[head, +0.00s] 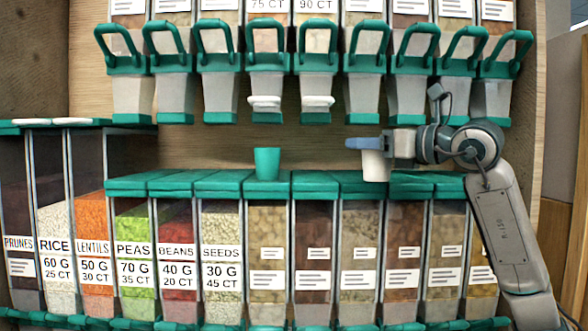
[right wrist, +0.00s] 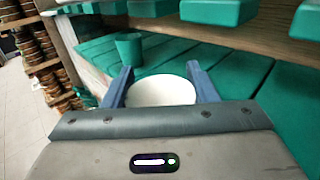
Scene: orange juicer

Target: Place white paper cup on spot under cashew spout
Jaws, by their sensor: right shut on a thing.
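My right gripper (head: 352,144) reaches in from the right in the head view and is shut on a white paper cup (head: 376,166). The cup is upright, its lower part just above or touching the green bin lids; I cannot tell which. In the right wrist view the white cup (right wrist: 161,91) sits between the two blue fingers. Above is a row of dispensers with grey spouts (head: 367,97) and green handles. No readable label shows which one is the cashew spout. My left gripper is not in view.
A green cup (head: 266,163) stands on the green lids (head: 222,183) to the left, and shows ahead in the right wrist view (right wrist: 129,48). Two spouts have white pieces (head: 265,103) at their fronts. Filled bins line the lower row. The ledge between the two cups is clear.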

